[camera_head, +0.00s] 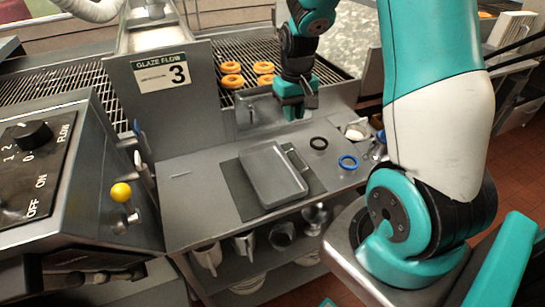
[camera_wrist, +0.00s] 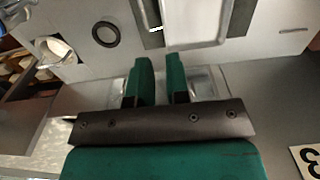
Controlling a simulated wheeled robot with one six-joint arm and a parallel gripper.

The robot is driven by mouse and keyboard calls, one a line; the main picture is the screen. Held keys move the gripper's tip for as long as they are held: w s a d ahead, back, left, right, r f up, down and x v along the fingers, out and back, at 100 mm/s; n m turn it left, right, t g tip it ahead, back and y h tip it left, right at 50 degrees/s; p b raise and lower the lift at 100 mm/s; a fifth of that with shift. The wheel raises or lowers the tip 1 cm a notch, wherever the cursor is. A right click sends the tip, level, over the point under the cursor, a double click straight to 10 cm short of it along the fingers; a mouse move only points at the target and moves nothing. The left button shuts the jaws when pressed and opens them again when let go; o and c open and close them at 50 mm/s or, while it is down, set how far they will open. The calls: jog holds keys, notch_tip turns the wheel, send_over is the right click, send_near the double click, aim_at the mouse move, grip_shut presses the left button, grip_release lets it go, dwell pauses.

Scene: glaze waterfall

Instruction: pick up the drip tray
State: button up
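A shallow grey tray (camera_head: 272,172) with raised edges and a handle at its right side, which looks like the drip tray, lies on a dark mat (camera_head: 238,190) on the metal worktop. In the wrist view part of the tray (camera_wrist: 195,22) shows at the top edge, beyond the fingertips. My gripper (camera_head: 296,108) is above the back of the worktop, behind the tray and apart from it. In the wrist view my gripper (camera_wrist: 161,70) has its two green fingers parted, with nothing held between them.
A black ring (camera_head: 318,143) and a blue ring (camera_head: 348,162) lie right of the tray. Doughnuts (camera_head: 231,68) sit on the rack behind. A control panel (camera_head: 40,165) with a yellow-knobbed lever (camera_head: 121,192) stands at left. Metal jugs (camera_head: 245,243) are on the shelf below.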

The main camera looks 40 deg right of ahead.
jog(key=p, duration=0.1)
send_over(291, 168)
jog(key=f, duration=1.1)
jog(key=shift+w+d+f, duration=0.35)
jog(key=shift+w+f, duration=0.05)
jog(key=shift+s+a+f+p, duration=0.1)
jog(key=shift+f+p, duration=0.25)
jog(key=shift+f, duration=1.05)
jog(key=shift+a+f+p, duration=0.1)
jog(key=shift+f+p, duration=0.25)
jog(key=shift+f, duration=1.05)
grip_shut()
